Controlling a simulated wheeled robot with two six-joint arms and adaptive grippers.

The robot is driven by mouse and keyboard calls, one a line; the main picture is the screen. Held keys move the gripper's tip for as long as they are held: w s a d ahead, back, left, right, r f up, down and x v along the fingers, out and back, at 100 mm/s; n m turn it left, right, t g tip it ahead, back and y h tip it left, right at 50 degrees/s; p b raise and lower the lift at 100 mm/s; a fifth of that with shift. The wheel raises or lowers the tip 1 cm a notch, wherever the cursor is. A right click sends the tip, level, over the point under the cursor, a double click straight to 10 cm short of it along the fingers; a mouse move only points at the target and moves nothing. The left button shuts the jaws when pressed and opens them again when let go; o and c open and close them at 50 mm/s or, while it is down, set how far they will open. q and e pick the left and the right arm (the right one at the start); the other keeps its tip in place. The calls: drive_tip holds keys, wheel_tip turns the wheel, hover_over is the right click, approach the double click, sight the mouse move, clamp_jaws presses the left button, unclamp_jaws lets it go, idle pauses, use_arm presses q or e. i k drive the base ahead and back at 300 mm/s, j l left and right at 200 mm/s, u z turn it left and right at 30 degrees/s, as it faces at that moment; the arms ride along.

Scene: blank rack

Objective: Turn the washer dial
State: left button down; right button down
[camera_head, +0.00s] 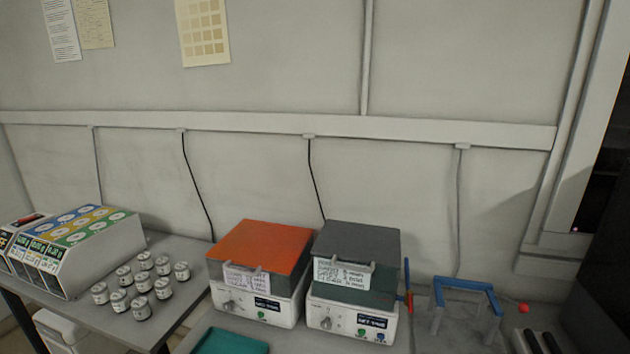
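Two box-shaped machines stand side by side on the bench. The left one has an orange lid (262,248) and a pale front with a dial (229,306), a small dark display (266,304) and a green button. The right one has a dark grey lid (357,241) and a pale front with a dial (327,322), a display (371,321) and green and blue buttons. Each has a handwritten label on its front. The writing is too small to read, so I cannot tell which is the washer. Neither of my grippers shows.
Several small white jars (142,308) stand on the grey left bench, beside a white unit (85,249) with coloured strips. A teal tray (232,342) lies in front of the orange-lidded machine. A blue-topped stand (464,284) and a red ball (523,308) are on the right.

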sight(326, 325)
drive_tip(key=l+u, duration=0.25)
drive_tip(key=l, duration=0.55)
drive_tip(key=k+l+u, duration=0.2)
drive_tip(key=l, duration=0.6)
drive_tip(key=i+l, duration=0.05)
drive_tip(key=i, duration=0.05)
